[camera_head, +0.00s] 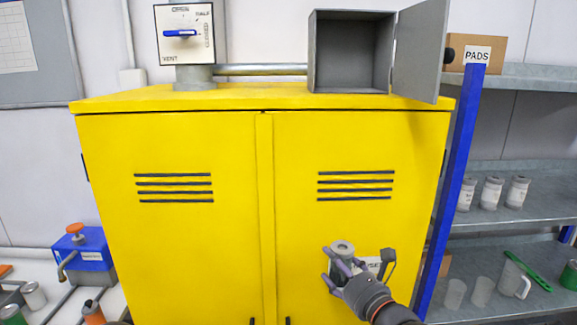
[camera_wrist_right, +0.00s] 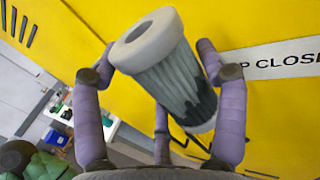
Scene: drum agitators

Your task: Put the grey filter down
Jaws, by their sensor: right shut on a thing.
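The grey filter (camera_head: 342,251) is a short cylinder with a pale end cap and a central hole. In the right wrist view the filter (camera_wrist_right: 172,75) shows pleated sides with a dark stain low on one side, and it is tilted. My right gripper (camera_head: 350,270) is shut on it, its purple-grey fingers around the body. In the wrist view the fingers of my right gripper (camera_wrist_right: 165,95) stand on both sides of it. The filter is held in front of the yellow cabinet's right door. My left gripper is not in view.
The yellow cabinet (camera_head: 190,250) fills the middle, doors shut. On its top stand an open grey box (camera_head: 350,50), its door swung right, and a dial panel (camera_head: 185,35). Right shelves (camera_head: 545,215) hold several canisters and a jug (camera_head: 512,280). A left bench holds a blue device (camera_head: 83,255).

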